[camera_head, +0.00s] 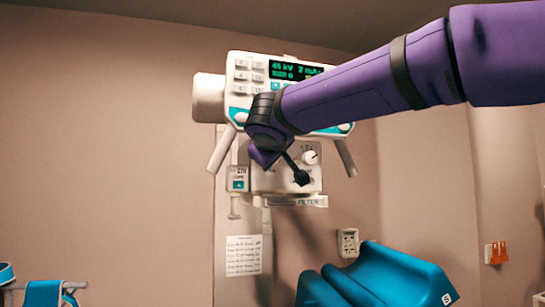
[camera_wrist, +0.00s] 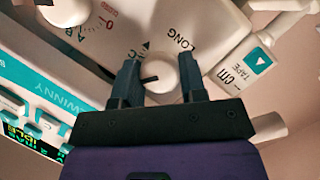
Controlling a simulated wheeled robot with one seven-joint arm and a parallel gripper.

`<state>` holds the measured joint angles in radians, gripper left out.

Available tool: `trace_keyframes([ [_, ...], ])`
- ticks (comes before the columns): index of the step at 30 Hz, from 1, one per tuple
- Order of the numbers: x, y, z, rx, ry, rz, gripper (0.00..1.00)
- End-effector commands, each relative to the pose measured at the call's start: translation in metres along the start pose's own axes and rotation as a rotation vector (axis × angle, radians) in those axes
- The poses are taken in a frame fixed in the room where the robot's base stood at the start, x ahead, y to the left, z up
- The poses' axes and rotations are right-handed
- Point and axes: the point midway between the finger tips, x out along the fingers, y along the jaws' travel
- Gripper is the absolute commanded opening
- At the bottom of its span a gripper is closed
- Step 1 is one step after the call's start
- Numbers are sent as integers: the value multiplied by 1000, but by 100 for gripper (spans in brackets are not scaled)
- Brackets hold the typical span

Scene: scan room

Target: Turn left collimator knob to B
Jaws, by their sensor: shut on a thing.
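The collimator (camera_head: 270,184) is a pale box under the control head, mostly behind my arm in the head view. Its left knob (camera_wrist: 160,72) is white and round with a dark pointer line, next to the printed word LONG in the wrist view. The pointer is toward picture left; I cannot read which letter it marks. My gripper (camera_wrist: 160,77) is shut on this knob, one dark finger on each side.
The control head (camera_head: 241,77) with a green display (camera_head: 296,70) is just above. Handles (camera_head: 221,150) slope down either side. A tape measure box (camera_head: 238,179) hangs at left, and a filter rail (camera_head: 296,201) is below. A blue padded thing (camera_head: 385,276) stands lower right.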

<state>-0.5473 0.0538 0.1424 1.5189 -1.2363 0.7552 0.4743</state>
Motion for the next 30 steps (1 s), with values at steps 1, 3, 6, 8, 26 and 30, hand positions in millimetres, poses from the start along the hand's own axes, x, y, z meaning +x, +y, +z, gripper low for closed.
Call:
trace_keyframes([
  [1, 0, 0, 0, -16, 1, 6, 15],
  [3, 0, 0, 0, -37, 1, 15, 15],
  [6, 0, -1, 0, -56, 2, 22, 15],
  [8, 0, -1, 0, -63, 3, 25, 15],
  [26, 0, 0, 0, -71, 3, 28, 64],
  [30, 0, 0, 0, -70, 3, 28, 64],
])
